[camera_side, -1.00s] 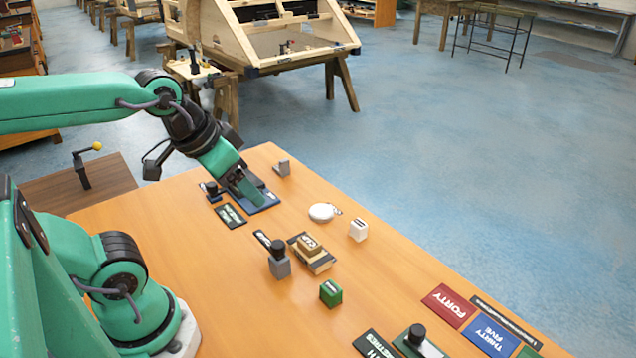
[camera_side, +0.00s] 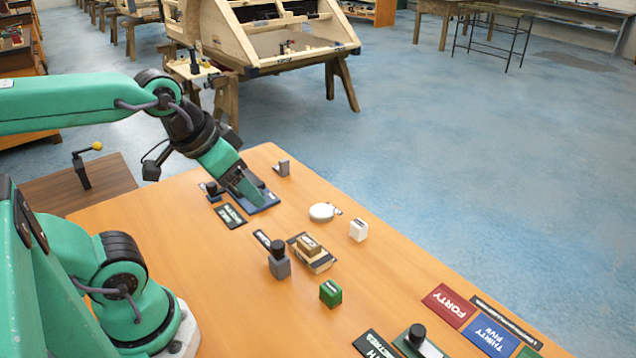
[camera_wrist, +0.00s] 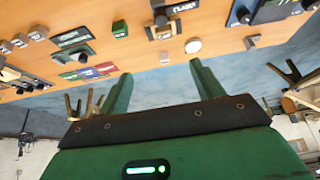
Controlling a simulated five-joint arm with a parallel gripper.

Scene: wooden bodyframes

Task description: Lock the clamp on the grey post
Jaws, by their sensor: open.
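A grey post (camera_side: 279,267) with a black knob on top stands upright near the middle of the wooden table. In the wrist view the post (camera_wrist: 160,30) shows near the top edge, beside a plate lettered CLAMP (camera_wrist: 184,8). I cannot tell from these frames how the clamp is set. My gripper (camera_side: 252,196) is low over a blue plate (camera_side: 266,205) at the table's far end, well away from the post. Its two green fingers (camera_wrist: 163,88) are spread apart in the wrist view, with nothing between them.
A tan block on a dark plate (camera_side: 322,264) sits beside the post. A green block (camera_side: 330,293), a white block (camera_side: 358,230) and a round white disc (camera_side: 321,212) are nearby. A small grey block (camera_side: 282,168) stands at the far edge. The right front holds coloured cards (camera_side: 450,305).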

